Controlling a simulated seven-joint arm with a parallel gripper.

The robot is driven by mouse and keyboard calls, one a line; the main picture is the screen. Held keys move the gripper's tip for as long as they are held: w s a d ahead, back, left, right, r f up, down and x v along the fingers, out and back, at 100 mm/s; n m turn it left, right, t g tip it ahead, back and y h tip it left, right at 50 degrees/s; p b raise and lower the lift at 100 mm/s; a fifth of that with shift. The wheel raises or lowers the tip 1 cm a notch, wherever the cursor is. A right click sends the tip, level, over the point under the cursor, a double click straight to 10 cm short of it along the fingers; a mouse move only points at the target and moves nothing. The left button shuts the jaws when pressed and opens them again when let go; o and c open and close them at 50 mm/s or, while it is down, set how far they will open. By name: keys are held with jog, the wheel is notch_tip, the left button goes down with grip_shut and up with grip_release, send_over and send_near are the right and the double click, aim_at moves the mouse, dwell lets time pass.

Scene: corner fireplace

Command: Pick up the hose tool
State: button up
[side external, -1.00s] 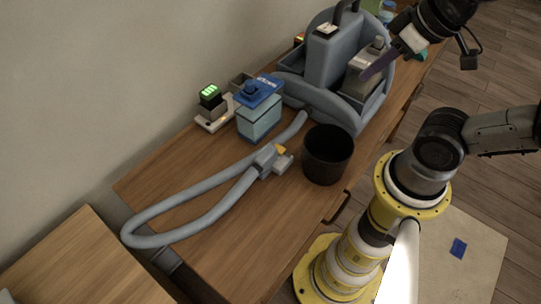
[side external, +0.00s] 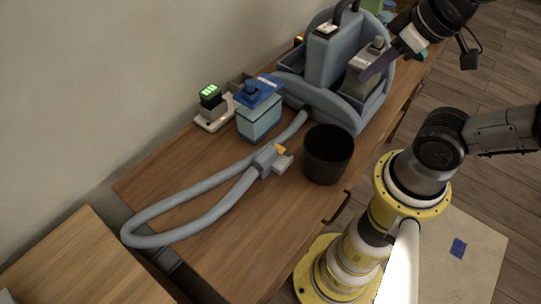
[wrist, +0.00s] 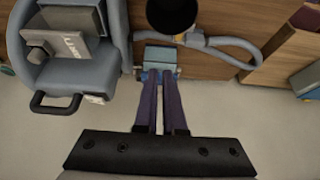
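The hose tool is a grey hose (side external: 190,192) with a blocky grey head (side external: 268,160) that has a yellow part. It lies looped on the wooden table, and the hose runs back to the grey cleaning machine (side external: 338,60). In the wrist view the hose (wrist: 236,44) curves at the upper right, and its head (wrist: 192,38) is partly hard to make out below the black bin. My gripper (side external: 364,77) hangs high at the upper right, in line with the machine and well away from the hose head. In the wrist view its purple fingers (wrist: 159,78) are apart with nothing between them.
A black bin (side external: 328,155) stands right of the hose head. A teal box with a blue lid (side external: 259,118) and a device with a green display (side external: 210,97) stand near the wall. Bare tabletop (side external: 240,225) lies at the front.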

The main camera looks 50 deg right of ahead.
jog(key=o, duration=1)
jog(key=shift+c, duration=0.2)
jog(key=n+g, duration=0.6)
jog(key=n, duration=1.2)
send_over(270, 149)
notch_tip(270, 149, down, 13)
notch_tip(270, 149, down, 13)
jog(key=shift+f, duration=0.1)
